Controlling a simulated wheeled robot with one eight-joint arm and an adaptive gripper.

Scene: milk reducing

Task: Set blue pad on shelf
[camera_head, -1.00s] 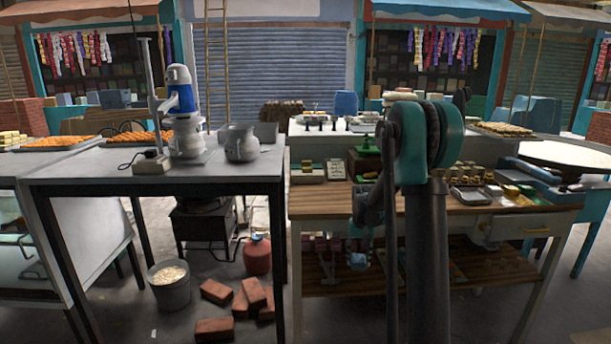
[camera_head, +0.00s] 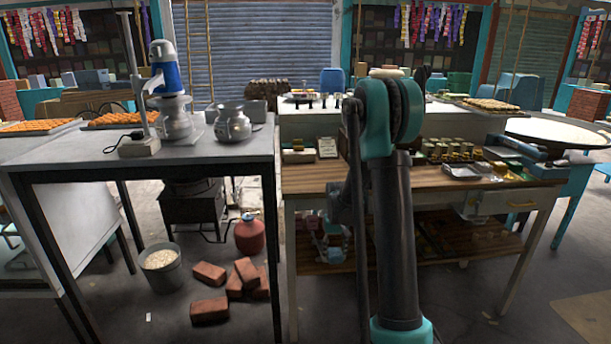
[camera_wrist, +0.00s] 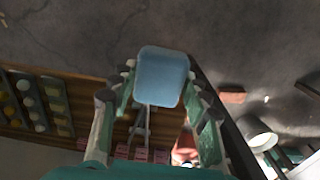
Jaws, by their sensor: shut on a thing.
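The blue pad (camera_wrist: 162,76) is a rounded light-blue block, held between the fingertips of my gripper (camera_wrist: 160,84) in the wrist view. In the head view my gripper (camera_head: 332,240) is low, at the left part of the workbench's lower wooden shelf (camera_head: 455,243). A small pale-blue patch at its tip appears to be the pad (camera_head: 335,255). The gap between pad and shelf cannot be judged. The wooden slats (camera_wrist: 118,122) show below and left of the pad in the wrist view. My arm hides part of the shelf.
The workbench top (camera_head: 318,182) carries trays and small goods. Its front legs stand beside the shelf. The dark-framed table (camera_head: 225,158) is to the left, with a red gas bottle (camera_head: 249,235), loose bricks (camera_head: 210,273) and a grain bucket (camera_head: 162,268) below.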

